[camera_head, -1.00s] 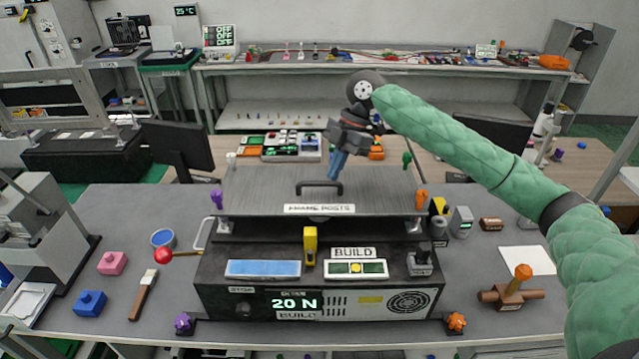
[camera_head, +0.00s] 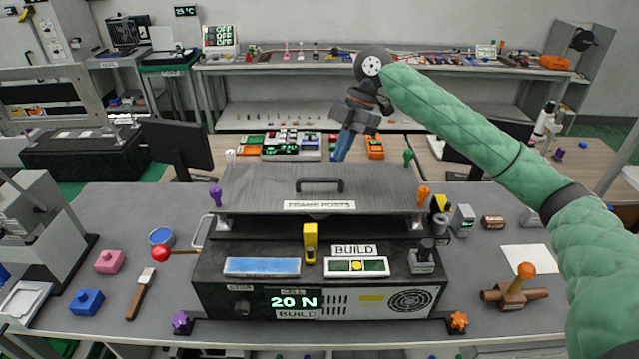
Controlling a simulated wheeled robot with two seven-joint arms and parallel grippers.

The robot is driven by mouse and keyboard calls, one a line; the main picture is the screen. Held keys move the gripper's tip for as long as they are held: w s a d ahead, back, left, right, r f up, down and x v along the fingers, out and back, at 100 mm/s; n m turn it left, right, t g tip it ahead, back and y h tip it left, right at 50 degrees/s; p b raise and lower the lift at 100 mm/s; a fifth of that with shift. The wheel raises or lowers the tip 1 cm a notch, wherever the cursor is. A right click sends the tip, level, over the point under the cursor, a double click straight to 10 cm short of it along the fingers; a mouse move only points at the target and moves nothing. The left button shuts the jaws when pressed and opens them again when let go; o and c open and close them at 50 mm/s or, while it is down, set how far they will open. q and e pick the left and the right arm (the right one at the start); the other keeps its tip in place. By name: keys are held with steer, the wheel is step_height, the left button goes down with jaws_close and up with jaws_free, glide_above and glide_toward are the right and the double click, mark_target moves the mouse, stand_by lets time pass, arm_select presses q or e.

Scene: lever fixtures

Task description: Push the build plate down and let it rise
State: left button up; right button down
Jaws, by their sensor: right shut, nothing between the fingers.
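The build plate (camera_head: 260,192) is a flat grey plate with a black handle (camera_head: 320,185) and a "FRAME POSTS" label on its front edge. It sits level and raised above the black machine base (camera_head: 215,296), with a dark gap beneath it. My right gripper (camera_head: 343,147), with blue fingers, is shut and empty. Its fingertips point down near the plate's far edge, behind the handle, and look apart from the plate. The base's display (camera_head: 293,302) reads "20 N". My left gripper is not in view.
A red-knobbed lever (camera_head: 161,254) sticks out left of the base. Coloured posts, purple (camera_head: 215,196) and orange (camera_head: 423,196), stand at the plate's corners. Blocks and a brush (camera_head: 141,293) lie left; an orange-knobbed part (camera_head: 512,290) lies right.

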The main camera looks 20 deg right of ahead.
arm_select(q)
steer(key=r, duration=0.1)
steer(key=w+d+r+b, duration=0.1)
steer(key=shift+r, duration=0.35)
arm_select(e)
steer(key=v, duration=0.3)
steer(key=shift+d+r, duration=0.15)
steer(key=shift+r, duration=0.1)
